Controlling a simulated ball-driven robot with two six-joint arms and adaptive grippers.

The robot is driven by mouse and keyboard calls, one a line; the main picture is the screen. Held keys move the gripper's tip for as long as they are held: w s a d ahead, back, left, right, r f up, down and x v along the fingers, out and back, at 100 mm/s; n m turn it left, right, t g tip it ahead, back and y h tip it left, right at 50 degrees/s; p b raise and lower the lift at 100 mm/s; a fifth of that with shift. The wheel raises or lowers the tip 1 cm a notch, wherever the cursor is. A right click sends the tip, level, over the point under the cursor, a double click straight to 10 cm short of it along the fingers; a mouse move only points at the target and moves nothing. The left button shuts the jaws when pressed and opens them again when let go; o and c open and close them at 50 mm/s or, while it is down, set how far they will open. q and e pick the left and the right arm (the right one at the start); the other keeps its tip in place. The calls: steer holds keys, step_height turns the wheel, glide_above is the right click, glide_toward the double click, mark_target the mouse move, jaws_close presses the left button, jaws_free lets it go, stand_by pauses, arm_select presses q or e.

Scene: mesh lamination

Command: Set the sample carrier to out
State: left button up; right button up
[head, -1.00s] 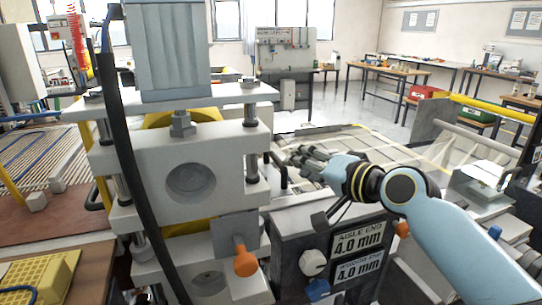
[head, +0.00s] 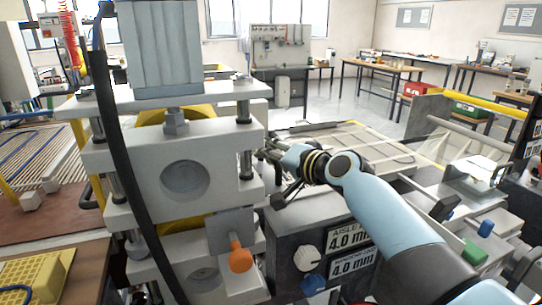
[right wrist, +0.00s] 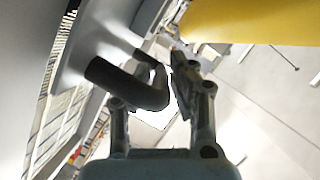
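My right gripper (head: 270,152) is at the right side of the grey press (head: 185,178), partly hidden by its own wrist. In the right wrist view its two fingers (right wrist: 152,95) are apart. A dark bent bar handle (right wrist: 128,86) comes from a pale grey surface, and its bent end lies at the space between the fingers. I cannot tell whether the fingers touch it. Whether this handle belongs to the sample carrier is not clear; no part is plainly marked as the carrier. My left gripper is not in view.
An orange knob (head: 240,258) sticks out low on the press. A dark control box (head: 290,235) with "4.0 mm" displays stands below my right arm. A light framed bed (head: 350,146) lies behind the gripper. A yellow part (right wrist: 255,22) is close above the fingers.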

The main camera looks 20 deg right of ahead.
jaws_close()
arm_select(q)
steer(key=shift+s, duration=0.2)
